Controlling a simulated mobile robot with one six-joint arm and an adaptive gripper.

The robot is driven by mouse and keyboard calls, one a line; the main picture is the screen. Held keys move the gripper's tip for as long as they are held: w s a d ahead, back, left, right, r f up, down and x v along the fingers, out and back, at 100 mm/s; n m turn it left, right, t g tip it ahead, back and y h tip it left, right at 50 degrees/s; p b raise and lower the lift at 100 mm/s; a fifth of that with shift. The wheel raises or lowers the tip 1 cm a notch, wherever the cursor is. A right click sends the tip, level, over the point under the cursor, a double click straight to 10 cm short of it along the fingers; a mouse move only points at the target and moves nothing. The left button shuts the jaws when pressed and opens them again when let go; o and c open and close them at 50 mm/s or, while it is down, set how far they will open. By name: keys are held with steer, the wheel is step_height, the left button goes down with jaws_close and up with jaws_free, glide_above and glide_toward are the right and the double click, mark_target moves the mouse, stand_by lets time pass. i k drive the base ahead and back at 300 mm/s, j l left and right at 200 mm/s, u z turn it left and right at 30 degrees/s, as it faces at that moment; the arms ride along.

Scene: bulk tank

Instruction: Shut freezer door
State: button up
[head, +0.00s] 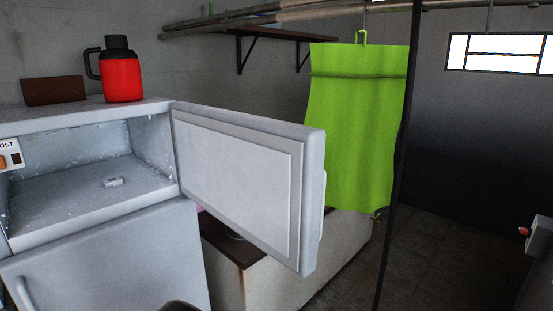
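The freezer door (240,170) is the light grey upper door of a fridge-freezer. It stands wide open, swung out to the right from its hinge side, with its inner panel facing me. Its handle (322,205) shows at the far right edge. The open freezer compartment (90,180) is frosted inside, with a small pale object (113,182) lying on its floor. The lower fridge door (110,260) looks shut.
A red jug (122,78) and a brown box (54,91) stand on the fridge top. A low cabinet (290,275) is behind the door. A green cloth (358,120) hangs behind it, near a dark vertical pole (396,190). A dark rounded shape (182,306) shows at the bottom edge.

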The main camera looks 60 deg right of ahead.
mark_target(264, 179)
steer(key=k+l, duration=0.1)
steer(key=l, duration=0.85)
steer(key=k+l, duration=0.15)
steer(key=l, duration=0.3)
steer(key=k+l, duration=0.1)
steer(key=l, duration=0.85)
steer(key=k+u, duration=0.05)
